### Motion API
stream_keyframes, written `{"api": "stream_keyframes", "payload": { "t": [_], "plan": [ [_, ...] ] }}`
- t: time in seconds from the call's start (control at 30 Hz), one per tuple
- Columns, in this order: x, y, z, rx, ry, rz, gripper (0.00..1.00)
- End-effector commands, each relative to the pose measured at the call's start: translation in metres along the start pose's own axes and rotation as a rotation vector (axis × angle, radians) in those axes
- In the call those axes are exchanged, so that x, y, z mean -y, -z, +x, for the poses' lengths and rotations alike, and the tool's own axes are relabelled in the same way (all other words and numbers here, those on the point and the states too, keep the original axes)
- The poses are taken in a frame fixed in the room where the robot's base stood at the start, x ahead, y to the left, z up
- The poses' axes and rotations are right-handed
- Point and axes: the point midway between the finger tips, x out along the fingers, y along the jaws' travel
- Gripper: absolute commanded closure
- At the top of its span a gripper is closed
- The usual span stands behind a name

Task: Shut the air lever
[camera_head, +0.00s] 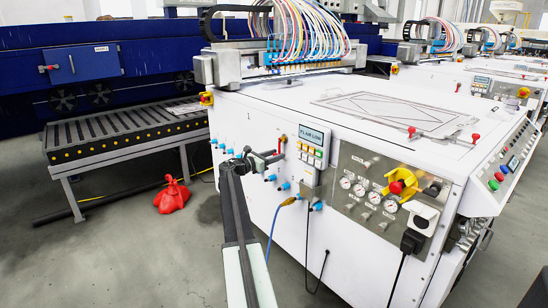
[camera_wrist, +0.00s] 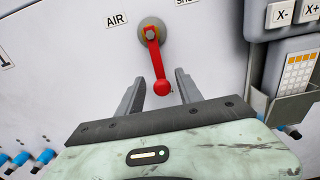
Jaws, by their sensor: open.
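The air lever (camera_wrist: 155,62) is a red arm on a round grey hub in the wrist view. It hangs down from the hub, tilted slightly right, and ends in a red ball. An "AIR" label (camera_wrist: 116,19) is left of the hub; a cut-off label starting "SHU" (camera_wrist: 186,2) is at upper right. My gripper (camera_wrist: 162,82) is open, with one finger on each side of the lever's lower end and gaps showing on both sides. In the head view, my gripper (camera_head: 246,158) is at the white machine's front panel, where the lever is hard to make out.
The white machine (camera_head: 225,120) carries a button box (camera_head: 311,150), gauges and a red-yellow switch (camera_head: 397,187). Blue fittings (camera_wrist: 20,160) and a grey holder (camera_wrist: 285,95) flank my gripper. A red bag-like object (camera_head: 172,195) lies on the open floor at left.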

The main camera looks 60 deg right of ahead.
Motion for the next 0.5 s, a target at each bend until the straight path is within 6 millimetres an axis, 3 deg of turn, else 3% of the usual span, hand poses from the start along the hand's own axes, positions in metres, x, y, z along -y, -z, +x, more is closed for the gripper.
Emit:
{"api": "stream_keyframes", "payload": {
  "t": [0.13,0.3,0.5],
  "plan": [
    [0.0001,0.0001,-0.0005,0.000,0.000,0.000,0.57],
    [-0.0001,0.0001,-0.0009,0.000,-0.001,0.000,1.00],
    [-0.0012,-0.0001,-0.0014,0.000,-0.003,0.000,1.00]
  ]
}}
